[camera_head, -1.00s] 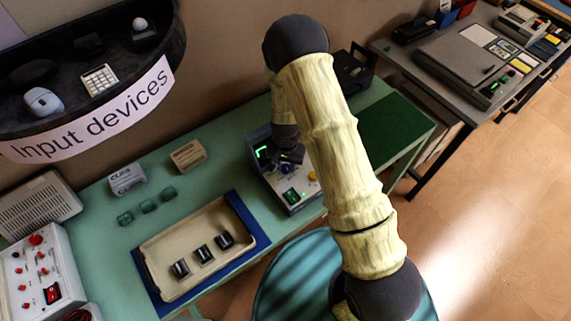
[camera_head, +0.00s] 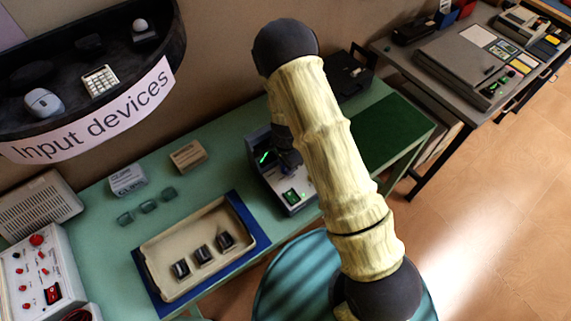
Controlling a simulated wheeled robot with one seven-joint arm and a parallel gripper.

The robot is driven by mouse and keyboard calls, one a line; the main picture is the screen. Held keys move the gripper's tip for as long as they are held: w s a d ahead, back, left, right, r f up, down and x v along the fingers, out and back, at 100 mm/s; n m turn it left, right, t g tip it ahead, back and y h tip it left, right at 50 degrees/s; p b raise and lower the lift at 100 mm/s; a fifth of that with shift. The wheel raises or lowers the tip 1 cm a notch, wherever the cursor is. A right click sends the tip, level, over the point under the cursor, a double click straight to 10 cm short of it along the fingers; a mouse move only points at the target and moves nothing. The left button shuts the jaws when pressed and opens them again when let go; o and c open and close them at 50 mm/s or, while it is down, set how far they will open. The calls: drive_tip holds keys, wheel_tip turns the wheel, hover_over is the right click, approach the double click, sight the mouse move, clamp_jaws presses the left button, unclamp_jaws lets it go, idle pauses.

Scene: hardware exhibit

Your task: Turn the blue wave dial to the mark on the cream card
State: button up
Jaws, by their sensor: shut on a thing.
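The instrument (camera_head: 283,190) stands on the green bench. Its small dark screen (camera_head: 263,157) shows a slanted green trace, and a lit green window is low on its front panel. My gripper (camera_head: 290,162) is down at the panel, shut on the blue wave dial, which it hides. The cream card (camera_head: 188,155), a small cream piece with faint lettering, appears to stand on the bench left of the instrument. Any mark on it is too small to read. My forearm covers the instrument's right side.
A cream tray (camera_head: 158,262) with several dark switches lies on a blue mat to the left. A grey labelled block (camera_head: 127,179) and small teal blocks are behind it. A red-knobbed panel (camera_head: 38,270) is far left. A black case (camera_head: 350,72) stands behind my arm.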

idle(0.3)
drive_tip(key=o, duration=1)
drive_tip(key=shift+c, duration=0.2)
drive_tip(key=shift+r, duration=0.1)
wheel_tip(320, 180, up, 17)
drive_tip(key=b, duration=0.1)
drive_tip(key=shift+r, duration=0.15)
